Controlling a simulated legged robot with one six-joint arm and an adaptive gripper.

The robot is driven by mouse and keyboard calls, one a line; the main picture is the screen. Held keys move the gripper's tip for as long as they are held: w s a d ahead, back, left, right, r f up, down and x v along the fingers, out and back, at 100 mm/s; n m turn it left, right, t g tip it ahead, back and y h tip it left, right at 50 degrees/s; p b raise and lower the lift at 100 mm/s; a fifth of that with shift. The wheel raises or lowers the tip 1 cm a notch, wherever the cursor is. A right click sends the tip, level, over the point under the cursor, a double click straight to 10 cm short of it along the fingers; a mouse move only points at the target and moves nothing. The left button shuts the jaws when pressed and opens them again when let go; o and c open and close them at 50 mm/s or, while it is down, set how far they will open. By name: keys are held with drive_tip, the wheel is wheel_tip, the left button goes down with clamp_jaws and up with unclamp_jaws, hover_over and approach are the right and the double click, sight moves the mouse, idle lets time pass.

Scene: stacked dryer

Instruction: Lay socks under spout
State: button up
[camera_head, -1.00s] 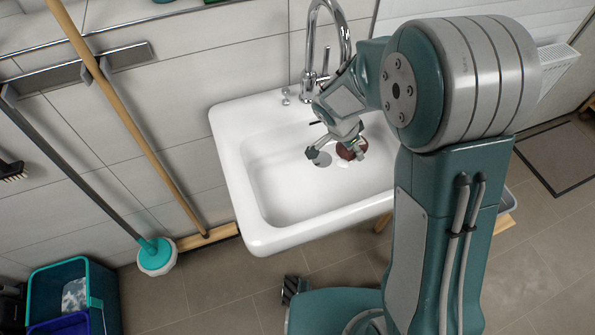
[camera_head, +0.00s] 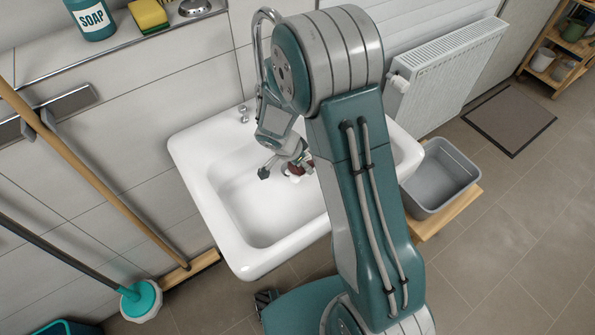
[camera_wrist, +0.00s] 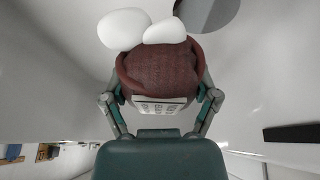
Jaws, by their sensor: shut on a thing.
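The socks show as a dark red knitted bundle (camera_head: 297,170) with two white rounded parts. The bundle is low inside the white sink basin (camera_head: 225,195). In the wrist view the bundle (camera_wrist: 160,72) fills the space between the fingers, with a pale printed label at its near side. My gripper (camera_head: 285,170) points down into the basin and is shut on the bundle. The chrome tap (camera_head: 262,45) rises at the back of the sink, and my arm hides much of its spout. I cannot tell whether the bundle touches the basin floor.
A grey tub (camera_head: 440,175) stands on a wooden stand right of the sink. A radiator (camera_head: 450,70) is on the wall behind. A broom (camera_head: 95,180) and a mop (camera_head: 140,300) lean at left. Soap (camera_head: 92,18) and a sponge (camera_head: 148,14) sit on the ledge.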

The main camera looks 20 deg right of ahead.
drive_tip(key=f, duration=0.2)
drive_tip(key=a+f, duration=0.1)
drive_tip(key=f, duration=0.1)
drive_tip(key=shift+a, duration=0.2)
drive_tip(key=shift+a+f, duration=0.1)
drive_tip(key=shift+a, duration=0.1)
drive_tip(key=shift+d, duration=0.45)
drive_tip(key=o, duration=1)
drive_tip(key=shift+d, duration=0.2)
drive_tip(key=shift+o, duration=0.2)
drive_tip(key=shift+a, duration=0.35)
drive_tip(key=v, duration=1.1)
drive_tip(key=shift+a+r, duration=0.25)
drive_tip(key=shift+r, duration=0.1)
wheel_tip(320, 180, up, 14)
drive_tip(key=n+t+y, duration=0.1)
drive_tip(key=n+y, duration=0.1)
drive_tip(key=n, duration=0.3)
hover_over(298, 177)
drive_tip(key=s, duration=0.8)
drive_tip(key=s+r+n+t+y, duration=0.1)
drive_tip(key=s+r+n, duration=0.3)
drive_tip(key=s, duration=0.2)
drive_tip(key=s+r+n+t+y, duration=0.1)
drive_tip(key=s+r+n+t, duration=0.1)
drive_tip(key=s+r+n, duration=0.2)
drive_tip(key=s+r, duration=0.1)
drive_tip(key=s, duration=0.2)
drive_tip(key=shift+n, duration=0.3)
